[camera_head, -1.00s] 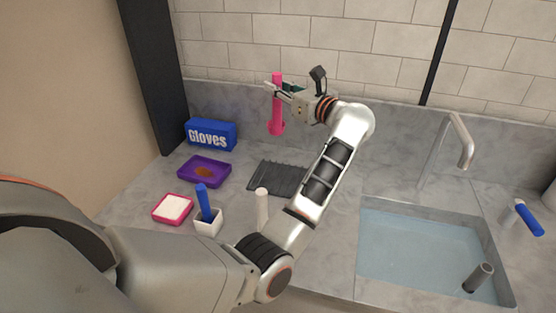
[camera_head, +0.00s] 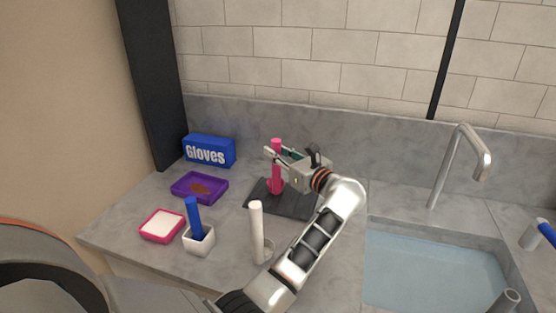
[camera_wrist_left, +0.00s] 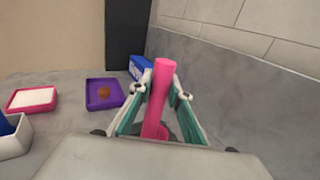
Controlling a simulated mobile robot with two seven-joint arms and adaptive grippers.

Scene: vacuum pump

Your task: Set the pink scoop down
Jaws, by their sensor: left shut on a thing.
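The pink scoop (camera_head: 275,182) is upright in my left gripper (camera_head: 277,155), in front of the back wall. Its lower end is over the dark ribbed mat (camera_head: 297,207); I cannot tell whether it touches the mat. In the left wrist view the scoop's pink handle (camera_wrist_left: 159,95) stands between the two fingers of the left gripper (camera_wrist_left: 160,92), which are shut on it. My right gripper is not in view.
A blue gloves box (camera_head: 209,151), a purple tray (camera_head: 199,188) with brown stuff, and a pink tray (camera_head: 161,226) of white stuff stand left. A white cup (camera_head: 199,241) holds a blue-handled tool (camera_head: 193,216). A white handle (camera_head: 256,228) stands nearby. A sink (camera_head: 430,262) is right.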

